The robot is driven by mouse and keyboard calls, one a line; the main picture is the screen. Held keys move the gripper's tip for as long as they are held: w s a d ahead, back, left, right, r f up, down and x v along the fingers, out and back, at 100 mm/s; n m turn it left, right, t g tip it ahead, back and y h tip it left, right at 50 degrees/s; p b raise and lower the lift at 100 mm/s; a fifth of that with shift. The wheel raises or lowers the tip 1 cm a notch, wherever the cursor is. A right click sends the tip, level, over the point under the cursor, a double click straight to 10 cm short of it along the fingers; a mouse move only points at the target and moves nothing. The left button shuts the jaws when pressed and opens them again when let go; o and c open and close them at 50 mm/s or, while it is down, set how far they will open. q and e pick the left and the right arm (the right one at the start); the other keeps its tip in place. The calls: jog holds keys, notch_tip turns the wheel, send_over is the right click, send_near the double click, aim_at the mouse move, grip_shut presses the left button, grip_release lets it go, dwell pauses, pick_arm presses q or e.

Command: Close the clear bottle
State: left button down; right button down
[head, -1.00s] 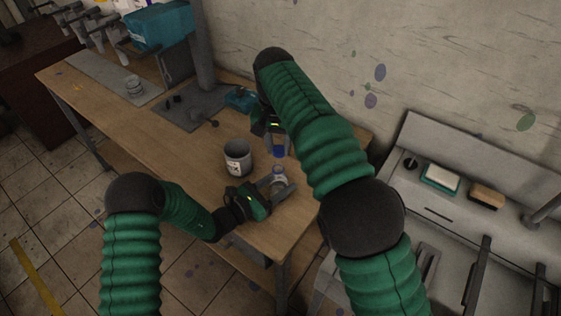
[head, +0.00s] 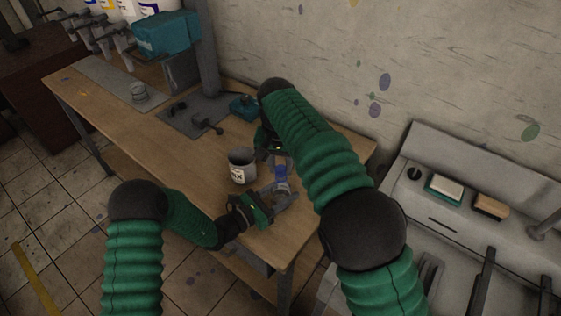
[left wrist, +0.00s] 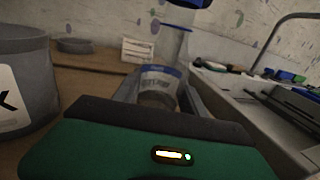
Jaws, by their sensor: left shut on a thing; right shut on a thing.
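The clear bottle (head: 282,188) stands upright near the right end of the wooden table. My left gripper (head: 280,194) is shut around its lower body. In the left wrist view the bottle (left wrist: 158,82) shows a label with a blue band, between my left fingers. A blue cap (head: 281,170) is in my right gripper (head: 279,158), which comes down from above and is mostly hidden by its own arm. The cap is right over the bottle's mouth. A blue piece, likely the cap (left wrist: 190,3), shows at the top edge of the left wrist view. Whether it touches the bottle is unclear.
A grey paint can (head: 242,167) stands just left of the bottle and looms close in the left wrist view (left wrist: 25,85). A teal machine (head: 166,33) stands at the back left. A grey sink unit (head: 440,215) is to the right. The table's front left is clear.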

jog(key=shift+f, duration=0.6)
dwell(0.5)
jog(key=c, duration=1.1)
grip_release()
jog(key=shift+r, duration=2.25)
jog(key=shift+c, duration=0.3)
